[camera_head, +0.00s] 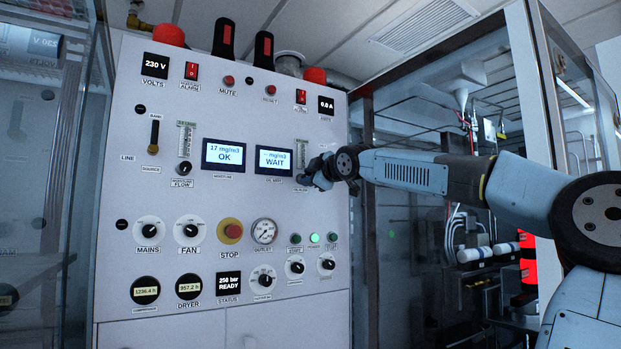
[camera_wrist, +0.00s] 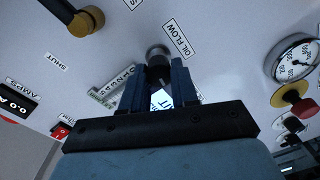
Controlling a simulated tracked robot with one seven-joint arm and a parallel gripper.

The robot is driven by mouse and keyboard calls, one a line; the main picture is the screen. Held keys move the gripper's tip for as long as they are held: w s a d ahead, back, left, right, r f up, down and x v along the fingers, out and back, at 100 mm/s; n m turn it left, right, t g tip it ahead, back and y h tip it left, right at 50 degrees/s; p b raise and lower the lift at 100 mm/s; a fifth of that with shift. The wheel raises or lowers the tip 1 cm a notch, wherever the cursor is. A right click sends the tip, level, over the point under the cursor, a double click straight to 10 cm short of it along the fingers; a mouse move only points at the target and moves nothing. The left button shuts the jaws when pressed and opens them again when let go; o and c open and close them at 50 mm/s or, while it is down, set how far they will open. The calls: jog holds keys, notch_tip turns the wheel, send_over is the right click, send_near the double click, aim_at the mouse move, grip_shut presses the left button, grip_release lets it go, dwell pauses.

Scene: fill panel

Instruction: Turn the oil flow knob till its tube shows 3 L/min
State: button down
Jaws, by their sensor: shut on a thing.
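My gripper (camera_head: 312,176) is at the panel, just below the oil flow tube (camera_head: 302,152). In the wrist view my gripper (camera_wrist: 158,68) has its two fingers closed around the dark oil flow knob (camera_wrist: 158,52), beside the OIL FLOW label (camera_wrist: 177,38). The knob is hidden by the gripper in the head view. The tube (camera_wrist: 112,86) shows partly beside a finger in the wrist view; its reading is too small to tell. The oil mist display (camera_head: 274,162) reads WAIT.
The moisture display (camera_head: 223,155) reads 17 mg/m3 OK. The moisture flow knob (camera_head: 184,168) and its tube (camera_head: 186,138) are at the left. The red stop button (camera_head: 230,231) and outlet gauge (camera_head: 264,231) sit below. A glass enclosure stands right of the panel.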

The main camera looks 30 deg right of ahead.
jog(key=c, duration=0.9)
grip_release()
jog(key=shift+s, duration=0.1)
jog(key=s, duration=1.3)
jog(key=shift+s+d+r, duration=0.2)
jog(key=shift+s+d, duration=0.15)
jog(key=shift+s, duration=0.05)
jog(key=s+a+f+m+g, duration=0.4)
jog(key=s+a+f, duration=0.2)
jog(key=f, duration=0.7)
jog(key=s+a+f+m+g, duration=0.4)
jog(key=s+a+f, duration=0.2)
jog(key=f, duration=0.8)
jog(key=s+a+f+m+g+h, duration=0.1)
jog(key=s+a+f+m+g, duration=0.3)
jog(key=a+f, duration=0.5)
jog(key=shift+s+a+f+m, duration=0.1)
jog(key=shift+s+f+m, duration=0.1)
jog(key=shift+s+f, duration=0.4)
jog(key=shift+s+d+f+m, duration=0.1)
jog(key=shift+s+f+m, duration=0.2)
jog(key=shift+f, duration=0.55)
jog(key=shift+s+a+f+m, duration=0.1)
jog(key=shift+s+f, duration=0.4)
jog(key=shift+f, duration=0.2)
jog(key=shift+o, duration=0.2)
